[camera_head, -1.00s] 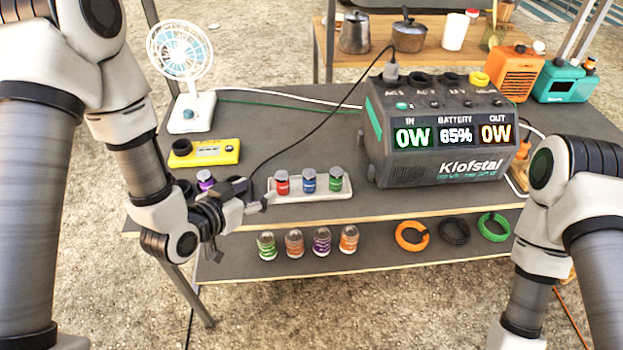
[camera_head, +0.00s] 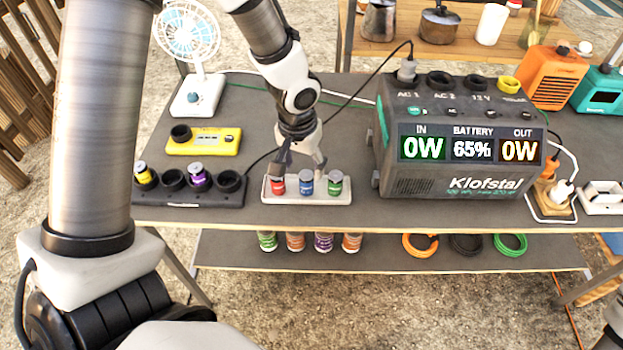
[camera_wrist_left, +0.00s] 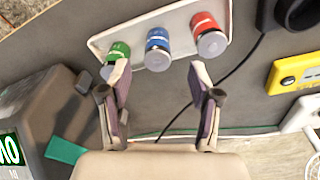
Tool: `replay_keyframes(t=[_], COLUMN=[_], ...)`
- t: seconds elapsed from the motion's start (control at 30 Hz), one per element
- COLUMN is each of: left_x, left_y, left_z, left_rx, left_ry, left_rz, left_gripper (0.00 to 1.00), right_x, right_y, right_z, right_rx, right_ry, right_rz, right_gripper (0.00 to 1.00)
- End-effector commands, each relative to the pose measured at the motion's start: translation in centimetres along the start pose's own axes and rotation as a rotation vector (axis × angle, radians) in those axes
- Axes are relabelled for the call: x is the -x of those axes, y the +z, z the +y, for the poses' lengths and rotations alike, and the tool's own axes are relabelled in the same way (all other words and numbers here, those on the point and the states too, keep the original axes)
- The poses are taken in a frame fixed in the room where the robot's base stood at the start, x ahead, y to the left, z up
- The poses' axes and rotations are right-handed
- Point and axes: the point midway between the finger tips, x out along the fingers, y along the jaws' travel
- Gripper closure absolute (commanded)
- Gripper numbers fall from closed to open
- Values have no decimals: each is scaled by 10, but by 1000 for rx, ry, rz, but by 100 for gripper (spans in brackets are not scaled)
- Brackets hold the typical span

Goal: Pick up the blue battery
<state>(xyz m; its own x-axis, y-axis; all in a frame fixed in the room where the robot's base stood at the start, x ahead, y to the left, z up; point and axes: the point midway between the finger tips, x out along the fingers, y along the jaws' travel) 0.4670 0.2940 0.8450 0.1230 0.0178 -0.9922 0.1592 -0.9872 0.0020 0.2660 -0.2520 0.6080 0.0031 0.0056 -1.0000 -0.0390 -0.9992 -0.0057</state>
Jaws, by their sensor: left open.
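The blue battery (camera_head: 306,185) stands upright in a white tray (camera_head: 345,197), between a red battery (camera_head: 278,186) and a green battery (camera_head: 335,185). My left gripper (camera_head: 300,163) is open and empty, just behind the tray, pointing down towards the batteries. In the left wrist view the blue battery (camera_wrist_left: 157,44) is ahead of the gap between the open fingers (camera_wrist_left: 160,74). The left fingertip there overlaps the green battery (camera_wrist_left: 116,52); the other is close to the red battery (camera_wrist_left: 206,30). I cannot tell whether they touch. My right gripper is out of view.
A dark charger strip (camera_head: 190,198) with purple and yellow batteries lies left of the tray. A yellow meter (camera_head: 215,142) is behind it. A large power station (camera_head: 450,120) stands to the right.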

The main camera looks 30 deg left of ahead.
Motion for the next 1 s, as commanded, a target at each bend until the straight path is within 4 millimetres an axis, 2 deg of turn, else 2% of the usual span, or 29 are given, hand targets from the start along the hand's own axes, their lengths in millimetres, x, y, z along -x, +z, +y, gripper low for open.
replay_keyframes(t=[0.13,0.2,0.43,0.47,0.6,0.63,0.9,1.0], left_x=[-31,-39,-41,-41,-41,-41,-41,-34], left_y=[-1,-2,-2,-2,-2,-2,-2,-3], left_z=[2,2,2,2,2,2,2,2], left_rx=[-3,-3,-2,-2,-2,-2,-2,-2], left_ry=[-1,0,1,1,1,1,1,1], left_rz=[-4,-2,0,0,0,-1,-1,1], left_gripper=[37,37,37,44,94,100,100,100], right_x=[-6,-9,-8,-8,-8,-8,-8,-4], right_y=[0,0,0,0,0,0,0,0], right_z=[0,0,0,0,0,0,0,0], right_rx=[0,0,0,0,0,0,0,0], right_ry=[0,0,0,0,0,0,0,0], right_rz=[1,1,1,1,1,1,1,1], right_gripper=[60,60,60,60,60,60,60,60])
